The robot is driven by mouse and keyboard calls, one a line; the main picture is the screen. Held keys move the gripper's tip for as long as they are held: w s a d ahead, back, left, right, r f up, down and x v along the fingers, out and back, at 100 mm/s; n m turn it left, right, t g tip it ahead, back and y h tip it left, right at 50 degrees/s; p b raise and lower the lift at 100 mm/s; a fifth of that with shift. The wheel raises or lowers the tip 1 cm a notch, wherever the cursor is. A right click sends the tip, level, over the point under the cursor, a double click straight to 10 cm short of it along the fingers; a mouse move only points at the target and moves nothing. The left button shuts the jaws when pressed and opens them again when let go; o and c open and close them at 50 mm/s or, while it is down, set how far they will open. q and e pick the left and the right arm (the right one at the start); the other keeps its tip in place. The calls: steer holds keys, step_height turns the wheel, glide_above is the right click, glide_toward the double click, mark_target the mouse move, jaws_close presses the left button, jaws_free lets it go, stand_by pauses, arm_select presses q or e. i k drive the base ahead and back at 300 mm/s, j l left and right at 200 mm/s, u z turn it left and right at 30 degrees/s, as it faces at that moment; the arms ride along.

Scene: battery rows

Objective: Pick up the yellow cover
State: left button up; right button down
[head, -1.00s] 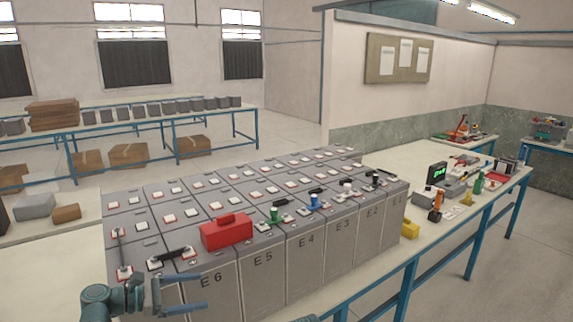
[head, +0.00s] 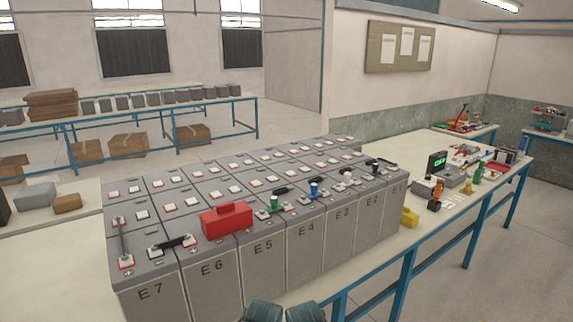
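A yellow block-like piece (head: 409,217), which looks like the yellow cover, sits on the pale bench top just right of the front battery row, near the E1 end. Its far left side is close to the battery wall; I cannot tell if they touch. A red cover with a handle (head: 227,220) rests on top of the batteries near E6. Neither gripper's fingers show. Only dark teal rounded parts of my own arms show at the bottom edge.
Grey batteries (head: 212,290) in rows fill the middle of the bench, with terminals, links and green and blue items on top. A small display, tools and a smaller yellow item (head: 467,187) lie farther right. The bench's blue front edge (head: 440,235) runs diagonally, with open floor beyond.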

mark_target(409, 220)
steer(key=l, duration=0.4)
steer(key=i+l+z, duration=0.15)
steer(key=l, duration=0.25)
steer(key=i+l, duration=0.1)
steer(key=l, duration=0.3)
steer(key=i+l+z, duration=0.15)
steer(key=l, duration=0.65)
steer(key=i+z, duration=0.05)
